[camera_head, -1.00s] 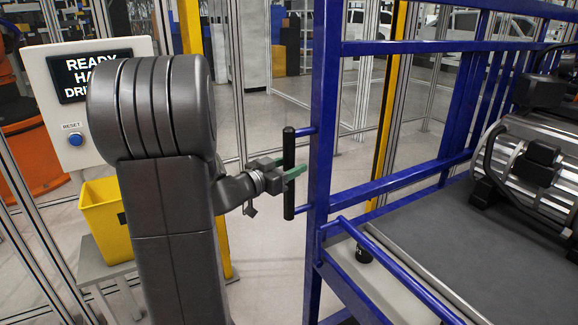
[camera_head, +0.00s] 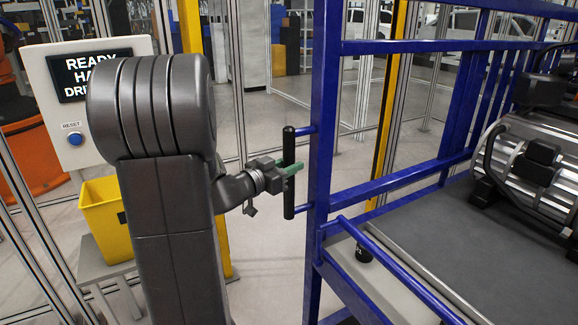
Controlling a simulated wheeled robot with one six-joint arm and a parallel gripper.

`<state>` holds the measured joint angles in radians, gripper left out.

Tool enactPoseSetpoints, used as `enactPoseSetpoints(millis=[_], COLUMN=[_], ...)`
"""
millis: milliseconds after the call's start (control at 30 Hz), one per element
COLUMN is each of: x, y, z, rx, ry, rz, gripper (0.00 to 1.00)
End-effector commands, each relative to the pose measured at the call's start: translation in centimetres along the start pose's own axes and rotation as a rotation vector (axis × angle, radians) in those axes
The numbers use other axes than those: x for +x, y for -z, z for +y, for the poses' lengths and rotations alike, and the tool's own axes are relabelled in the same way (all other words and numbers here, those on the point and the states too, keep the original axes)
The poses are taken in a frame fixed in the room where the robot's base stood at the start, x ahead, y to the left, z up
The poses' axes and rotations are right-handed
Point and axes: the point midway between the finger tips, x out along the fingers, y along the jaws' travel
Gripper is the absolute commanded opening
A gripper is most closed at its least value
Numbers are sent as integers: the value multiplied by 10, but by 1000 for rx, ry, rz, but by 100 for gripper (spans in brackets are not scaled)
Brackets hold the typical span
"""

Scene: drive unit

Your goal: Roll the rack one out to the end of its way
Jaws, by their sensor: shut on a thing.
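The blue rack (camera_head: 322,130) stands at the right, a tall frame of blue bars with a grey shelf (camera_head: 440,250). A black upright handle (camera_head: 289,150) is fixed to its left post by short blue stubs. My gripper (camera_head: 290,169), with green fingertips, is shut on the handle at about its middle. My arm comes in from the left and hides part of what lies behind it. A ribbed silver drive unit with black parts (camera_head: 535,160) sits on the rack's shelf at the right edge.
A panel with a blue reset button (camera_head: 75,139) and a partly covered screen stands at the left. A yellow bin (camera_head: 105,215) sits on a grey stand below it. Yellow posts and fence profiles stand behind. Pale floor (camera_head: 270,265) shows clear between my arm and the rack.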

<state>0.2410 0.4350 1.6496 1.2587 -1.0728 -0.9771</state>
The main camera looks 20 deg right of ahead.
Motion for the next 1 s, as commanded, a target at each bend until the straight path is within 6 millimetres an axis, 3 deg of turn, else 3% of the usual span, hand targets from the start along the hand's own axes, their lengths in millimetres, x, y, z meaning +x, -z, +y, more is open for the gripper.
enactPoseSetpoints(millis=[1000], x=[2], y=[2], z=[-7], rx=[0], ry=[1], rz=[-1], gripper=[0])
